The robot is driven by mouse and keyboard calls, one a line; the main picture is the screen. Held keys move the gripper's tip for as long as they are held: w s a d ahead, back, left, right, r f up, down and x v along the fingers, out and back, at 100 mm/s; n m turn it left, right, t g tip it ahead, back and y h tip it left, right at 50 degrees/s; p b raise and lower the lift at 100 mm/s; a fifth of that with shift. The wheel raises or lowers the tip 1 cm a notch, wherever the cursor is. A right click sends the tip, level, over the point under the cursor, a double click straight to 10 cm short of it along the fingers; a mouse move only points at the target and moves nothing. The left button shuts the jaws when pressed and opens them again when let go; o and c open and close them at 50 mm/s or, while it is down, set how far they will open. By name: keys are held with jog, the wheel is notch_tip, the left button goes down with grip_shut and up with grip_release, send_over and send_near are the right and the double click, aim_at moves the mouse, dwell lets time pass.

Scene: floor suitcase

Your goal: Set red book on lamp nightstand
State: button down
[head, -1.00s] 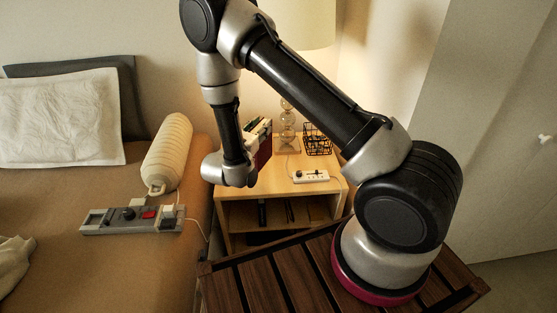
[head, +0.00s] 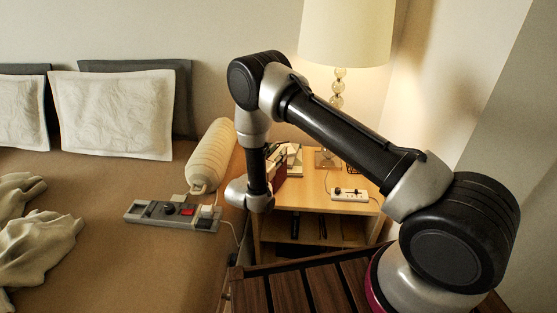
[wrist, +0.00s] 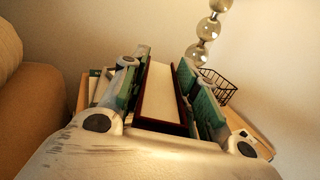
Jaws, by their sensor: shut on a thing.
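The red book (head: 281,173) is held on edge over the left part of the nightstand; my arm partly hides it in the head view. In the wrist view the red book (wrist: 161,92) stands between the green pads of my gripper (wrist: 164,80), its pale page edge facing the camera. My gripper is shut on it. The lamp nightstand (head: 306,195) is light wood with an open shelf. The lamp (head: 347,32) stands at its back. I cannot tell whether the book's lower edge touches the top.
Other books (head: 294,158) lie at the nightstand's back left, close to the held book. A black wire basket (wrist: 218,85) stands right of the book. The bed (head: 100,230) borders the left side.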

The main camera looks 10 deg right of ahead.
aim_at(280, 177)
jog(key=shift+f, duration=1.05)
jog(key=c, duration=1.1)
grip_release()
jog(key=shift+f, duration=0.15)
